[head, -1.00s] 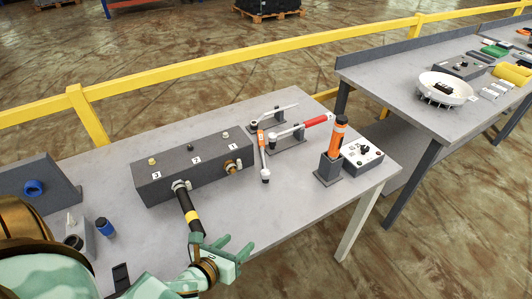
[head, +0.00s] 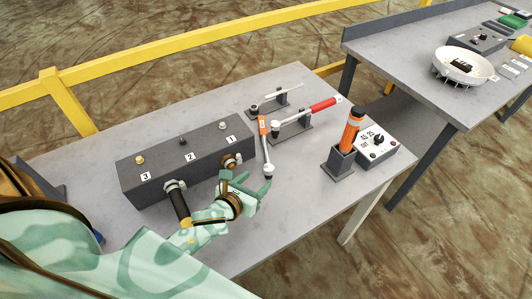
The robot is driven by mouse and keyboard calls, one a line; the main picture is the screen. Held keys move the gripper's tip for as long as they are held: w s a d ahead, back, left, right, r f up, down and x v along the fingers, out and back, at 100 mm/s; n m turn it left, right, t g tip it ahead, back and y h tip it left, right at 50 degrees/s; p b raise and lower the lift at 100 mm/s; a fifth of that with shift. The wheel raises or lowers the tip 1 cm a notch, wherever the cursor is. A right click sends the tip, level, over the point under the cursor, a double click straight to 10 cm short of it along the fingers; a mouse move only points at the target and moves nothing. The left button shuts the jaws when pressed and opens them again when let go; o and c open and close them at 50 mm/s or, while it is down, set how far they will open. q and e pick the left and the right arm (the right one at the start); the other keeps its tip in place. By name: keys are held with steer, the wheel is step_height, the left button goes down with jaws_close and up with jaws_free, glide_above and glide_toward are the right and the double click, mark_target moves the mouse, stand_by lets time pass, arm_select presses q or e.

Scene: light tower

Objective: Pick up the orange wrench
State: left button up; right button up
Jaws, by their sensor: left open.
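The orange wrench (head: 263,138) lies on the grey workbench (head: 315,202) with its silver head (head: 268,170) toward me. It is just right of the dark grey numbered box. My left gripper (head: 255,186) is open and empty just in front of the wrench's silver head, with its fingers toward it. In the picture a small gap seems to remain, but I cannot judge its height over the bench. My right gripper is not in view.
The numbered box (head: 160,178) with fittings stands left of the wrench. An orange cylinder (head: 352,125) stands in a dark holder, beside a control box (head: 377,147). The front right bench top is clear.

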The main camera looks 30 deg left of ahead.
mark_target(267, 170)
arm_select(q)
steer(key=b+x, duration=0.1)
steer(key=x, duration=0.5)
steer(key=shift+w, duration=0.45)
jaws_close()
